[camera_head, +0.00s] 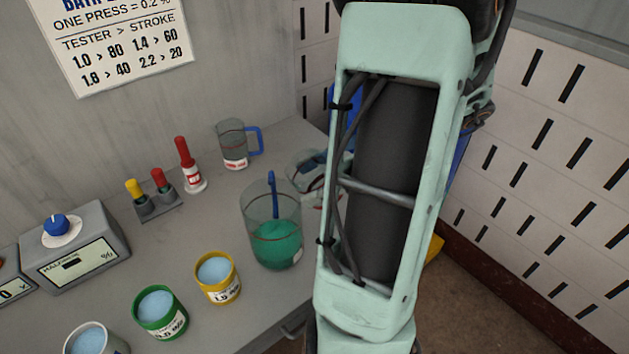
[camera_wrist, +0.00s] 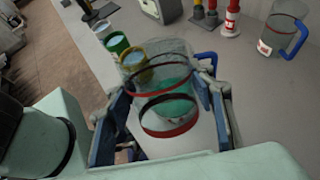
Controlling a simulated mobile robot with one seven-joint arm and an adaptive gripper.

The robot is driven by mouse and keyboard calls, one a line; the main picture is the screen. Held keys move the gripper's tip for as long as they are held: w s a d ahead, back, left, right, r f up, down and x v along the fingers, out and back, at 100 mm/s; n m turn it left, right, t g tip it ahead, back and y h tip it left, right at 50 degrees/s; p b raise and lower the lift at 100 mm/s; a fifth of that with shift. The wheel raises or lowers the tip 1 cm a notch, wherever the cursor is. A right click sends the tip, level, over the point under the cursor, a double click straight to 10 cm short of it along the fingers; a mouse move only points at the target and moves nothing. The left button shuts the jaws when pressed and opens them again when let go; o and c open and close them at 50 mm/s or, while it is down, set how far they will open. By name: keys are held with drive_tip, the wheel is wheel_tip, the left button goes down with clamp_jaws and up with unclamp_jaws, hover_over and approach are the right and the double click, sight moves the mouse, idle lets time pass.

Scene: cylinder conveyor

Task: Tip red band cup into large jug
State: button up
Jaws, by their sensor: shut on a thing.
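The large jug (camera_head: 273,228) is clear, with green liquid in its lower part and a blue handle at its far side. It stands on the bench and also shows in the wrist view (camera_wrist: 174,86). The clear red band cup (camera_wrist: 169,131) is between the blue fingers of my gripper (camera_wrist: 168,108), which is shut on it. In the head view the cup (camera_head: 303,172) looks tilted, behind and right of the jug's rim, partly hidden by my arm. The cup overlaps the jug in the wrist view. I cannot tell what the cup holds or whether it touches the jug.
A smaller jug (camera_head: 232,146) with a blue handle stands at the back. Yellow (camera_head: 218,277), green (camera_head: 160,312) and white (camera_head: 92,340) pots of pale blue stuff line the front. A red bottle (camera_head: 189,166), a probe stand (camera_head: 156,205) and a meter box (camera_head: 75,248) stand left.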

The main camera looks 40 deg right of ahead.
drive_tip(key=shift+a+f+y+b, duration=0.1)
drive_tip(key=shift+f+y+b, duration=0.25)
drive_tip(key=shift+b, duration=0.3)
drive_tip(key=shift+w+a+f+t+y+b, duration=0.1)
drive_tip(key=shift+f+t+y+b, duration=0.4)
drive_tip(key=shift+y+b, duration=0.5)
drive_tip(key=shift+w+a+r+t+y+b, duration=0.1)
drive_tip(key=shift+r+t+y+b, duration=0.05)
drive_tip(key=shift+t+y+b, duration=0.25)
drive_tip(key=shift+r, duration=0.2)
drive_tip(key=shift+a, duration=0.1)
drive_tip(key=shift+a+r+t+y+p, duration=0.1)
drive_tip(key=shift+r+t+y+p, duration=0.15)
drive_tip(key=shift+y+p, duration=0.4)
drive_tip(key=shift+w+p, duration=0.1)
drive_tip(key=shift+p, duration=0.35)
drive_tip(key=shift+a+f, duration=0.1)
drive_tip(key=shift+f, duration=0.1)
